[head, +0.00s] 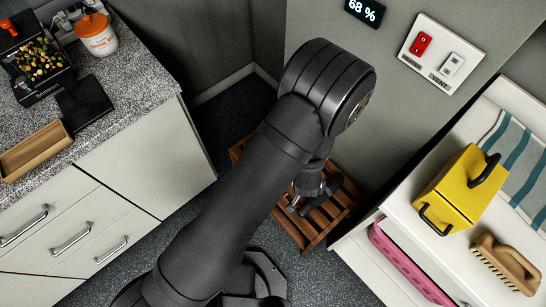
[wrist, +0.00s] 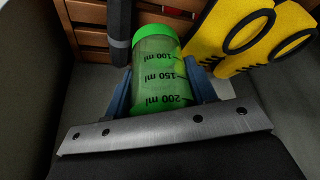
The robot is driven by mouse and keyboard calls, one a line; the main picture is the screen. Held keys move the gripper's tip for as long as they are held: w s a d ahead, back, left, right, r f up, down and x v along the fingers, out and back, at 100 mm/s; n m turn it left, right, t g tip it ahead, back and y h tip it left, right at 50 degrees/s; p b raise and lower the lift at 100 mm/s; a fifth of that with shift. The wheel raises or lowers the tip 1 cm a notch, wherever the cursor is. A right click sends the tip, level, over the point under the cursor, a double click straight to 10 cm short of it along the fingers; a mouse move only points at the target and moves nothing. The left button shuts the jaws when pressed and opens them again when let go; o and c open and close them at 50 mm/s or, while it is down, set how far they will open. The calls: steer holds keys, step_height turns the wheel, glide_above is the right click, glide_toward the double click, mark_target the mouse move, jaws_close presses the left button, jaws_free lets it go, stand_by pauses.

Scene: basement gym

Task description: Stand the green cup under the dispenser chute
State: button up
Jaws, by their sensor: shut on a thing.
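The green cup (wrist: 157,85) is see-through, with a bright green band at its far end and black ml marks whose numbers grow towards my palm. My gripper (head: 300,206) is shut on it, with a blue finger on each side in the wrist view. In the head view my gripper points down over the wooden slats, and I cannot make out the cup there. A black container full of mixed nuts (head: 38,62) stands at the far left of the counter and looks like the dispenser. Its chute is not clear; a flat black plate (head: 84,102) lies before it.
A white jar with an orange lid (head: 97,38) and a wooden tray (head: 35,150) are on the counter (head: 125,80). A slatted wooden stand (head: 318,222) is on the floor. At right, a white bench holds a yellow block with black handles (head: 458,190) and a brush (head: 505,265).

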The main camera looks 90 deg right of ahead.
steer(key=s+a+f+m, duration=0.1)
steer(key=s+a, duration=0.3)
steer(key=s, duration=0.1)
steer(key=shift+g, duration=0.3)
steer(key=shift+w+d+f, duration=0.95)
steer(key=shift+d+f, duration=0.65)
steer(key=shift+f, duration=0.3)
steer(key=shift+w+d+f, duration=1)
steer(key=shift+d+f, duration=0.55)
steer(key=shift+f, duration=0.3)
steer(key=shift+w+d+f, duration=0.95)
steer(key=shift+d+f, duration=0.65)
steer(key=shift+f, duration=0.3)
steer(key=shift+f, duration=0.2)
steer(key=o, duration=1)
steer(key=shift+c, duration=0.2)
steer(key=shift+r, duration=0.1)
steer(key=shift+o, duration=0.4)
steer(key=v, duration=1.2)
steer(key=shift+r, duration=0.15)
